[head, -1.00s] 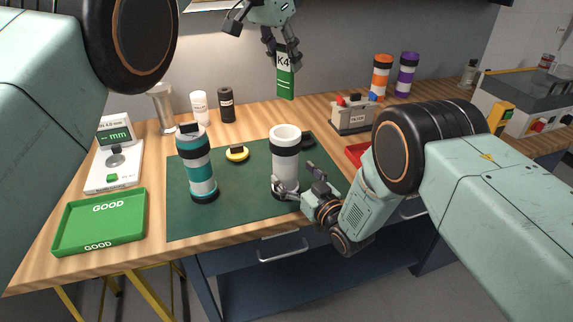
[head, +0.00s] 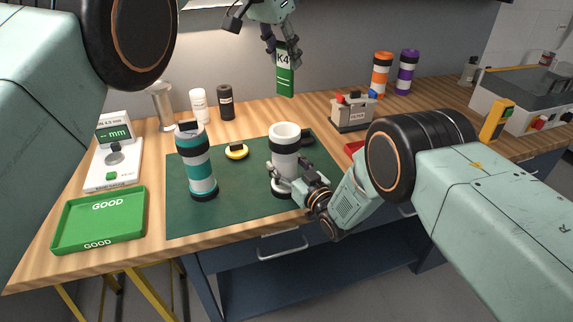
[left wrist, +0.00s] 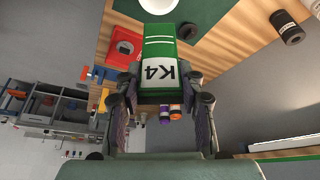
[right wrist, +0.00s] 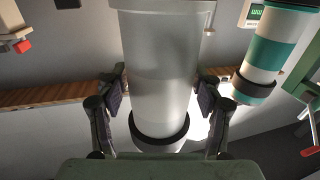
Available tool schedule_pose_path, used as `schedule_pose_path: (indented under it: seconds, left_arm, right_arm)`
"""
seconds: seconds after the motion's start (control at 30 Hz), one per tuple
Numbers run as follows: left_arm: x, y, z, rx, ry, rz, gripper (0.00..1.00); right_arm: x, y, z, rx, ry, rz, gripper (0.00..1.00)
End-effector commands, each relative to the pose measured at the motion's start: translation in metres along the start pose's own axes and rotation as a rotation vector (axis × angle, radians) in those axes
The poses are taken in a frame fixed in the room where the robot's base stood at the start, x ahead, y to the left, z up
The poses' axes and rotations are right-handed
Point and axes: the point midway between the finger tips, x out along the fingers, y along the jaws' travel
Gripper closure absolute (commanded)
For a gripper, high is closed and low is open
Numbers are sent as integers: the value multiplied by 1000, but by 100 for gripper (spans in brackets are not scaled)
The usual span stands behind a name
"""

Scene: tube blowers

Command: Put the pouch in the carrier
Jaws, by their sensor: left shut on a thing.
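My left gripper (head: 284,53) is shut on the pouch, a green and white packet marked K4 (head: 285,78). It hangs in the air above the back of the table, behind and above the carrier. In the left wrist view the pouch (left wrist: 160,45) sits between the fingers. The carrier is a whitish cylinder with black bands and an open top (head: 285,160), upright on the green mat. My right gripper (head: 288,171) is open around its lower part. In the right wrist view a finger stands on each side of the carrier (right wrist: 160,75); contact is unclear.
A teal and white cylinder (head: 197,165) stands left on the mat (head: 235,205). A yellow and black disc (head: 237,152) lies between. A green tray (head: 100,220) and a gauge (head: 115,165) are at left. A grey filter box (head: 352,113) stands at right.

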Motion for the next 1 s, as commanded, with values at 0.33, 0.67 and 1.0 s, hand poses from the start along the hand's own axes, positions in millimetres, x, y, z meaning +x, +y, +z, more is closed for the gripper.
schedule_pose_path:
  seconds: [0.33,0.67,1.0]
  left_arm:
    - [0,0,0,0,0,0,93]
    - [0,0,0,0,0,0,93]
    - [0,0,0,0,0,0,93]
  right_arm:
    - [0,0,0,0,1,0,67]
    - [0,0,-1,-1,2,0,55]
    - [0,0,-1,-1,2,0,81]
